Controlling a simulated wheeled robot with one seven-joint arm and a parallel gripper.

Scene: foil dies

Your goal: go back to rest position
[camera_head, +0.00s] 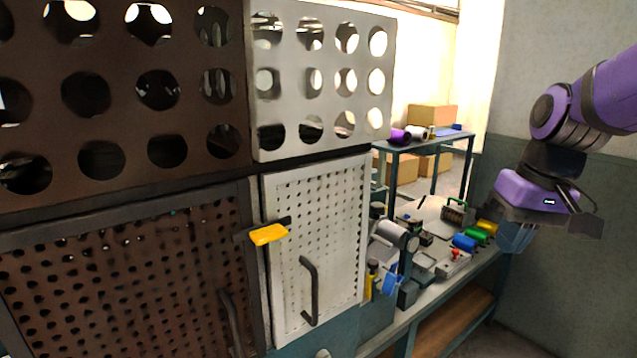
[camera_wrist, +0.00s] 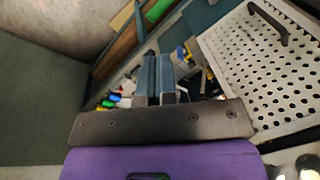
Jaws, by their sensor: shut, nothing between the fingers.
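My gripper (camera_head: 514,237) is at the right of the head view, on the end of my purple arm, raised in front of the grey wall. Its blue-grey fingers are together and hold nothing. In the wrist view the two fingers (camera_wrist: 160,78) lie side by side, pointing away over the workbench. They look clear of the bench and its items.
A perforated cabinet with a brown door (camera_head: 120,280) and a white door (camera_head: 335,220) stands at left; a yellow latch (camera_head: 268,234) sits between them. The workbench (camera_head: 425,303) carries several tools and coloured blocks. A blue-grey table (camera_head: 430,142) stands behind.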

